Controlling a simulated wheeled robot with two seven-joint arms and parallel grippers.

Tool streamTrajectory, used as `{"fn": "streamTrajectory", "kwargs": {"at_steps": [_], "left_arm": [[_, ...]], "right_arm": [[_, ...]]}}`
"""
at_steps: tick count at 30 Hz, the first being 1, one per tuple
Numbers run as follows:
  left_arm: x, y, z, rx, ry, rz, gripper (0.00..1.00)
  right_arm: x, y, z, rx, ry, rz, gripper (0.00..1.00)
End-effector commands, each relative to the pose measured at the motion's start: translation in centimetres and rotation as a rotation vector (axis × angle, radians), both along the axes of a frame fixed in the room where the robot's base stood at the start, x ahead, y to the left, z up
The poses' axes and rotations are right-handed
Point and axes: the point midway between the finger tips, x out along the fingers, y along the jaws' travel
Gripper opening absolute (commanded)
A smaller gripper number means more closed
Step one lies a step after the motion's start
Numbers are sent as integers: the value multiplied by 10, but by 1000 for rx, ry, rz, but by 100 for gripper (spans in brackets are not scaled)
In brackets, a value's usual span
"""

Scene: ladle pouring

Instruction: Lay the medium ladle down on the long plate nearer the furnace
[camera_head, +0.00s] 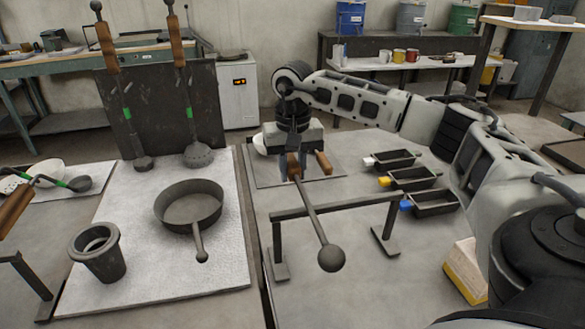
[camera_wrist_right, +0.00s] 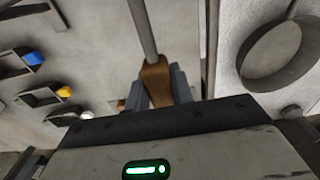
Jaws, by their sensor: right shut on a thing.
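My right gripper (camera_head: 293,168) is shut on the brown wooden handle of a ladle (camera_head: 313,215); the same handle shows between the jaws in the right wrist view (camera_wrist_right: 157,82). The ladle's thin shaft slants toward the camera across the bar of a dark stand (camera_head: 345,205), and its round dark bowl (camera_head: 331,257) is in front of the bar. I cannot tell whether the shaft touches the bar. A thin flat plate (camera_head: 258,179) lies beneath and behind the gripper. A second wooden handle (camera_head: 324,163) is just right of the jaws. My left gripper is not in view.
Several dark moulds (camera_head: 435,202) with coloured ends stand to the right. On the left, a white board (camera_head: 215,270) bears a pan (camera_head: 188,207) and a crucible-like pot (camera_head: 98,252). A white cabinet (camera_head: 238,95) with a display stands farther back.

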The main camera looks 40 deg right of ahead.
Motion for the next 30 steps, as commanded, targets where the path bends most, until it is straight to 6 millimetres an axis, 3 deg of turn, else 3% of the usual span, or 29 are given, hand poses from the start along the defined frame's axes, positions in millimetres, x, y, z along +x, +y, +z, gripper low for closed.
{"fn": "streamTrajectory", "kwargs": {"at_steps": [12, 13, 15, 25, 30], "left_arm": [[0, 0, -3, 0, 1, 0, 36], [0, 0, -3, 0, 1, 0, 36], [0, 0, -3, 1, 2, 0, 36], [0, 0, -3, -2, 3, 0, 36], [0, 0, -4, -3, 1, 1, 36]], "right_arm": [[1, 0, -2, 1, -6, -1, 0], [1, 0, -2, 1, -7, -1, 29], [1, 0, -2, 1, -6, 0, 48], [-1, 0, -6, 0, 4, 0, 49], [0, 0, 16, 0, -4, 0, 49]]}}
